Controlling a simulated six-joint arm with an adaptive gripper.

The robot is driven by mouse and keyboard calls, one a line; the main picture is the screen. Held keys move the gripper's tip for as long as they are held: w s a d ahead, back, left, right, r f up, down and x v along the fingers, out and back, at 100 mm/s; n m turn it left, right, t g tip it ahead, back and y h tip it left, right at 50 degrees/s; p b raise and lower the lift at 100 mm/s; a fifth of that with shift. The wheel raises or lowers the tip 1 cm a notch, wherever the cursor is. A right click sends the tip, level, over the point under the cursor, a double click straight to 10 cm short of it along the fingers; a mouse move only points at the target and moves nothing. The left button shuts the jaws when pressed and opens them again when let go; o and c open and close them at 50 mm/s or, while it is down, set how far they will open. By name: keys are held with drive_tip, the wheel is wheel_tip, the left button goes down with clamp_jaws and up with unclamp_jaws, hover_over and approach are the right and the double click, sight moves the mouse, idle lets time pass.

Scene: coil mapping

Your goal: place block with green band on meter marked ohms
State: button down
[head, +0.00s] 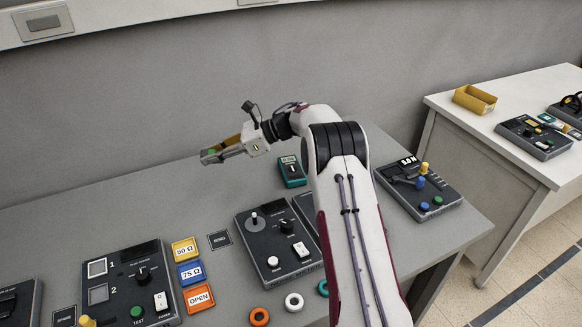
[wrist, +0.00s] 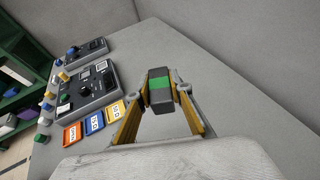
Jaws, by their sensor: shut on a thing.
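My gripper (head: 222,149) is shut on a dark grey block with a green band (wrist: 160,86). In the head view it holds the block (head: 210,154) up over the back left of the table. In the wrist view the block sits between the yellow fingers (wrist: 161,92), its green band facing the camera. A teal handheld meter (head: 292,171) with a small display and a dark dial lies on the table, right of the gripper and behind the black control box. The marking on the meter is too small to read.
A joystick box (head: 275,245) stands in front of the meter. Coloured rings (head: 293,302) lie near the front. The table's back left is clear.

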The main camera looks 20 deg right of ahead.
drive_tip(key=w+d+r+m+t+h, duration=0.3)
drive_tip(key=w+d+r+m+t, duration=0.1)
drive_tip(key=d, duration=0.3)
drive_tip(key=m+t+h, duration=0.5)
drive_tip(key=m+h, duration=0.5)
hover_over(292, 166)
wheel_tip(292, 166, down, 8)
drive_tip(key=r, duration=0.1)
drive_tip(key=shift+a+f, duration=0.1)
drive_tip(key=shift+f, duration=0.1)
drive_tip(key=shift+f, duration=0.15)
drive_tip(key=shift+f, duration=3)
drive_tip(key=shift+f, duration=0.1)
drive_tip(key=shift+f, duration=1.75)
